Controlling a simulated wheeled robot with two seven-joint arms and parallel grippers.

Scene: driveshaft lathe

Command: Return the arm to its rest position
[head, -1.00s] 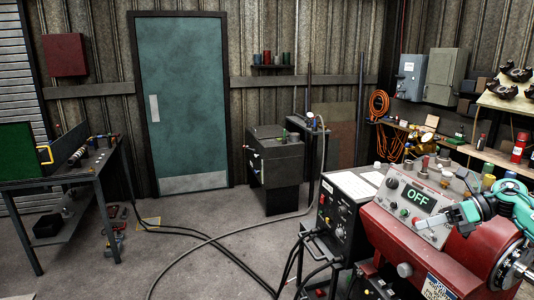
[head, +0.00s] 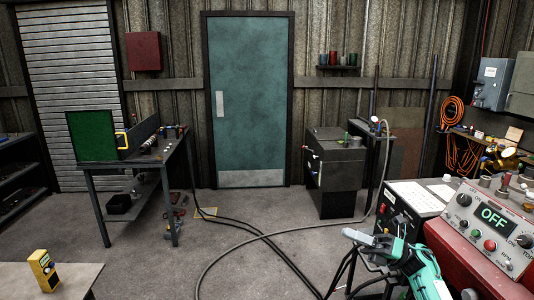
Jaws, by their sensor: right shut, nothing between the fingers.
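My right gripper (head: 352,234) is at the lower right, on its teal and white arm that comes up from the bottom edge. It is shut, with nothing between its fingers. It points left, in front of the black cabinet (head: 400,222) and left of the red lathe (head: 450,255). The lathe's panel display (head: 494,215) reads OFF. My left gripper is not in view. The lathe's chuck is outside the picture.
Dark cables and a grey hose (head: 225,251) lie across the floor. A workbench (head: 165,165) with a green panel stands at left. A table (head: 30,280) with a yellow device (head: 43,268) is at lower left. The floor before the teal door (head: 248,120) is mostly clear.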

